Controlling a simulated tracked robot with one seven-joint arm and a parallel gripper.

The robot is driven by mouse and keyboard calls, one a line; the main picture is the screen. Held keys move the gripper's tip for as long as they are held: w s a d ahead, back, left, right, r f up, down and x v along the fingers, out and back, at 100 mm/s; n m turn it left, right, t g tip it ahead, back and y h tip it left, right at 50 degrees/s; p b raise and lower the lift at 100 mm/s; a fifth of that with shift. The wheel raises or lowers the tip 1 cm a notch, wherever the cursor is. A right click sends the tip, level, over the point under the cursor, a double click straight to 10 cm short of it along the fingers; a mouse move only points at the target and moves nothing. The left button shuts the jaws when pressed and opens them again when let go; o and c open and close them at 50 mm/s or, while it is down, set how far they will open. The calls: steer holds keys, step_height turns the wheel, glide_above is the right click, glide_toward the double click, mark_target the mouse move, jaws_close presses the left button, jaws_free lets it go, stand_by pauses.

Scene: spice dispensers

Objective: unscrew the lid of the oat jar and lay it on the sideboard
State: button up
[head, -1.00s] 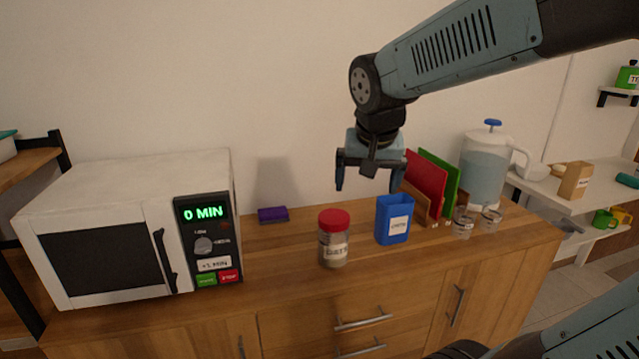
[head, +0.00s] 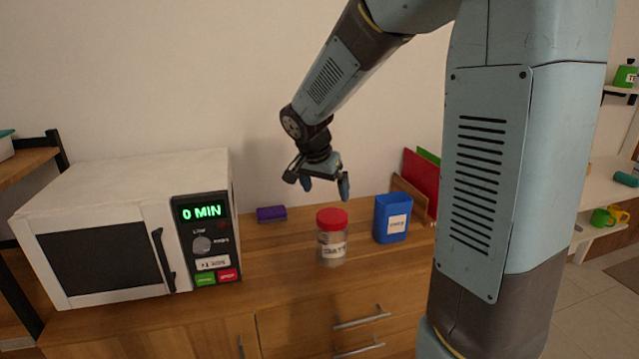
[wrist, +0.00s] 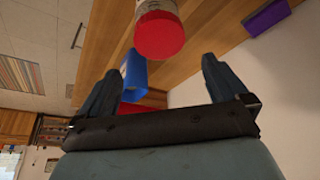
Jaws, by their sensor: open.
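The oat jar (head: 331,248) stands upright on the wooden sideboard (head: 290,279), clear-walled with a label. Its red lid (head: 332,219) is on top. In the wrist view the red lid (wrist: 159,35) shows ahead of the fingers, near the top middle. My gripper (head: 324,188) is open and empty, tilted, above and slightly behind the jar in the head view. It also shows in the wrist view (wrist: 155,80), with its two fingers wide apart. The fingers do not touch the lid.
A blue container (head: 392,219) stands close to the right of the jar. A purple sponge-like block (head: 271,213) lies at the back left. A white microwave (head: 110,235) fills the left side. Red and green boards (head: 420,184) stand at the right, partly behind my arm. Bare wood lies left of the jar.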

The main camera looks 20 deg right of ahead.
mark_target(331, 215)
steer(key=x, duration=1.1)
steer(key=shift+d+f, duration=0.1)
steer(key=shift+f, duration=0.25)
steer(key=c, duration=0.7)
steer(key=n+y, duration=0.1)
steer(key=n, duration=0.3)
steer(key=shift+r+t, duration=0.1)
steer(key=shift+t, duration=0.3)
steer(key=shift+n+y, duration=1.1)
steer(key=shift+n, duration=1.3)
steer(key=o, duration=0.7)
steer(key=shift+m, duration=0.3)
steer(key=shift+m+h, duration=0.4)
steer(key=shift+m, duration=0.2)
